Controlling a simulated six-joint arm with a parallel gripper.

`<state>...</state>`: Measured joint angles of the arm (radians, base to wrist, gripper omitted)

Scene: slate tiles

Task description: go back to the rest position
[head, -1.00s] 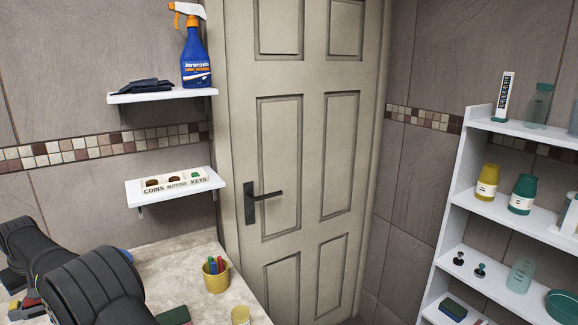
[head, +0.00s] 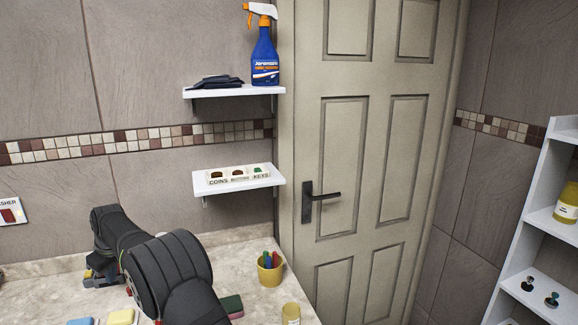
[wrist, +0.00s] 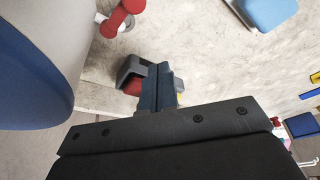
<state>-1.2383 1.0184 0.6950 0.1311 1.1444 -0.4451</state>
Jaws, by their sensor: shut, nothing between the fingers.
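My gripper (wrist: 160,88) shows in the wrist view with its fingers together and nothing between them. It is over the pale stone counter (wrist: 215,65). A dark grey piece with a red part (wrist: 132,82) shows right beside the fingertips; I cannot tell whether they touch. In the head view my black arm reaches over the counter (head: 50,290) at the lower left, and its fingertips cannot be made out there.
A yellow cup of pens (head: 270,272), a yellow jar (head: 291,313), a green-and-red sponge (head: 232,306) and a yellow block (head: 121,317) are near my arm. A small shelf (head: 240,185) hangs above. In the wrist view, a large grey-and-blue object (wrist: 35,65) is close at left.

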